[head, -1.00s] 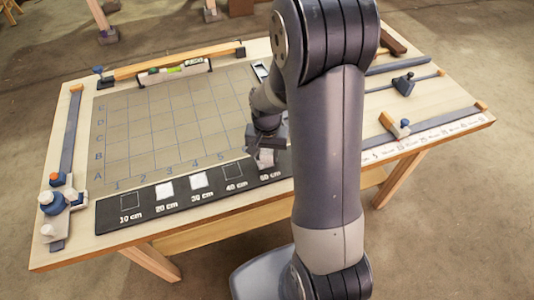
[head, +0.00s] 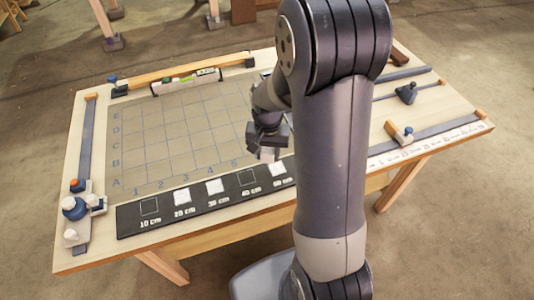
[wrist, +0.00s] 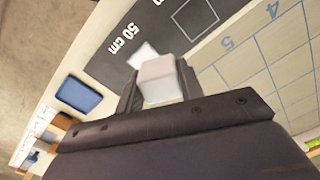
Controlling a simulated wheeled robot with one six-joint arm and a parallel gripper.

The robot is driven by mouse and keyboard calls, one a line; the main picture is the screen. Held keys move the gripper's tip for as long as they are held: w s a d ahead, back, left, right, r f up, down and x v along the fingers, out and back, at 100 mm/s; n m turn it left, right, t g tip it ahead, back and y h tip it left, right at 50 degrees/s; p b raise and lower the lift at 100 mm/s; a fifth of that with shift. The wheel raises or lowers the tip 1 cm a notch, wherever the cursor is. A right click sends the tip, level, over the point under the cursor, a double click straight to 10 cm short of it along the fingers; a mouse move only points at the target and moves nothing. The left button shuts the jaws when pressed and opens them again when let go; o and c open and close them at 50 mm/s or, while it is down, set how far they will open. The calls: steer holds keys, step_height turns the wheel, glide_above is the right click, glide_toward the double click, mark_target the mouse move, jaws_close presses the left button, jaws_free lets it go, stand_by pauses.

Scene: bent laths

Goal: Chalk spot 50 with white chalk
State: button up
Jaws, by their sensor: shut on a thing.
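My gripper (head: 267,143) is shut on a white block of chalk (head: 267,155), which also shows between the fingers in the wrist view (wrist: 160,80). Spot 50 (head: 279,169) lies at the right end of the black strip, by its "50 cm" label, and shows white. In the wrist view, a white patch (wrist: 142,53) beside that label is partly hidden by the chalk. The chalk appears just above or beside the spot; I cannot tell whether it touches the strip.
The black strip (head: 165,221) also carries white-filled spots 20 (head: 182,197) and 30 (head: 214,187); spots 10 (head: 149,206) and 40 (head: 247,177) are outlines only. A gridded board (head: 165,130) lies behind. A blue block (wrist: 78,95) shows in the wrist view.

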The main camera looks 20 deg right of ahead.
steer(key=shift+r+p, duration=0.55)
steer(key=shift+r, duration=0.55)
